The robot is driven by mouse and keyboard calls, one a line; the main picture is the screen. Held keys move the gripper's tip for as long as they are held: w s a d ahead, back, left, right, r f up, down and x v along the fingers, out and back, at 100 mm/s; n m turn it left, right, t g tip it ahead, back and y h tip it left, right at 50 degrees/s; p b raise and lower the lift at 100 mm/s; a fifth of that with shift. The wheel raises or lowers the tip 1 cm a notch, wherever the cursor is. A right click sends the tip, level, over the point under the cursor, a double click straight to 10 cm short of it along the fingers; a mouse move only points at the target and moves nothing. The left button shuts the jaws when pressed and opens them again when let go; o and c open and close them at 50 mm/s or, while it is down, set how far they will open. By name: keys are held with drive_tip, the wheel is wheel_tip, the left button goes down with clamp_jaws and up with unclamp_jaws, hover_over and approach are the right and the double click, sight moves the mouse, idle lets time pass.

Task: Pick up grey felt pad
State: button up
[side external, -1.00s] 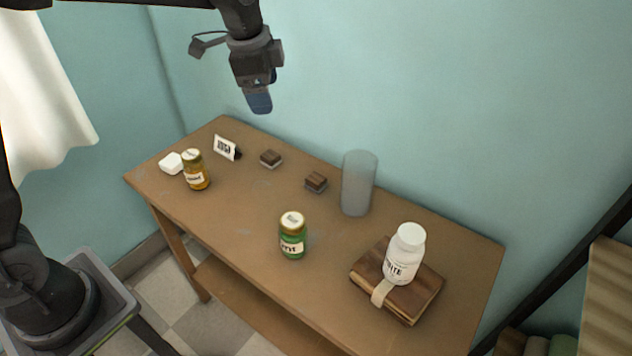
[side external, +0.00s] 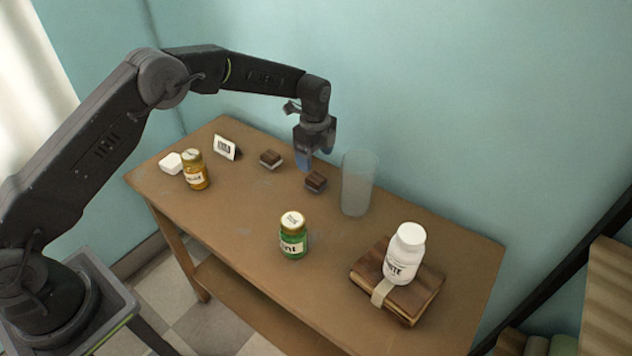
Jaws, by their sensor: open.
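No separate flat grey pad shows. Two small blocks have dark brown tops over a paler layer: the right block (side external: 315,182) has a grey layer below, and the left block (side external: 270,159) has a lighter, whitish-grey one. Both rest on the table. My gripper (side external: 304,161) points down just above and slightly left of the right block, with blue fingertips. It is open and holds nothing that I can see. The gap between its fingers is hard to make out from this side.
A translucent cylinder (side external: 358,185) stands close to the right of the right block. A green jar (side external: 293,238), an amber jar (side external: 195,172), a white block (side external: 171,163) and a label card (side external: 226,147) stand on the wooden table (side external: 240,215). A white bottle (side external: 405,254) stands on a brown book (side external: 418,292).

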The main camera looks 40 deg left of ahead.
sight(316, 177)
wheel_tip(316, 177, down, 8)
drive_tip(key=shift+w+f, duration=0.1)
drive_tip(key=shift+f, duration=0.05)
idle(0.4)
drive_tip(key=shift+c, duration=0.4)
drive_tip(key=c, duration=0.9)
drive_tip(key=shift+c, duration=0.2)
drive_tip(key=shift+r, duration=0.2)
